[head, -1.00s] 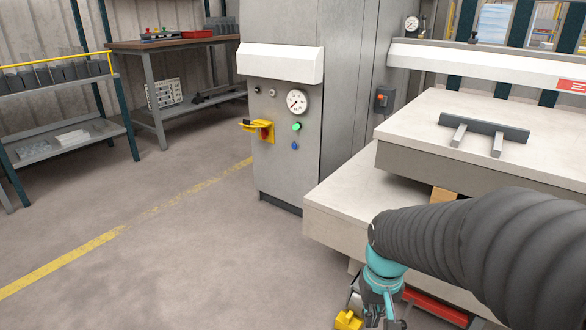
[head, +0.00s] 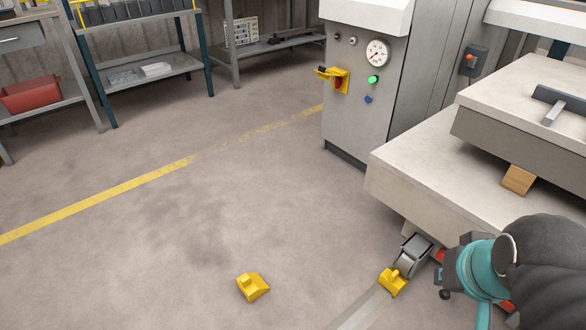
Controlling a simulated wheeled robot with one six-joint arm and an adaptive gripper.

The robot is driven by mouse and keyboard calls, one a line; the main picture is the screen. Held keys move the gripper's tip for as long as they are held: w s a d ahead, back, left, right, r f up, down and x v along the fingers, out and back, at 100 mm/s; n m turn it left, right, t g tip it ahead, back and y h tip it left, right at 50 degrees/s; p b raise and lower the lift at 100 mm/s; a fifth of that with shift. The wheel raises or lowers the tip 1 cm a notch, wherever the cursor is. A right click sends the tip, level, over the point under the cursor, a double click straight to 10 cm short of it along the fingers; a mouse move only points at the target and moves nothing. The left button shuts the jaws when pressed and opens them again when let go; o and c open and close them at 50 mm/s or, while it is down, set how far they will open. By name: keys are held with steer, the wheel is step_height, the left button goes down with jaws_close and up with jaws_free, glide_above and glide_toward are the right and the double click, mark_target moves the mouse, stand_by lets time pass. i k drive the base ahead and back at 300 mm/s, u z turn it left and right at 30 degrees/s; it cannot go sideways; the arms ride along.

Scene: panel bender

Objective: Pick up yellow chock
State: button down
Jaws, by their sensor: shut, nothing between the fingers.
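Two yellow chocks are on the floor. One yellow chock (head: 253,287) lies alone on open concrete at the lower middle of the head view. The other yellow chock (head: 393,282) sits against a metal caster (head: 411,256) under the corner of the machine. My gripper (head: 449,272) is at the lower right, a short way right of the chock by the caster. It is dark, small and partly hidden by my teal wrist. It is shut and holds nothing; its fingertips are hard to make out.
The pale machine table (head: 440,170) overhangs the caster area, with a wooden block (head: 518,180) on its lower level. A grey control cabinet (head: 365,90) stands behind. Shelves (head: 150,75) line the back wall. The floor left of the chocks is clear, crossed by a yellow line (head: 120,195).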

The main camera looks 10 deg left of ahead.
mark_target(251, 284)
steer(key=u, duration=1.35)
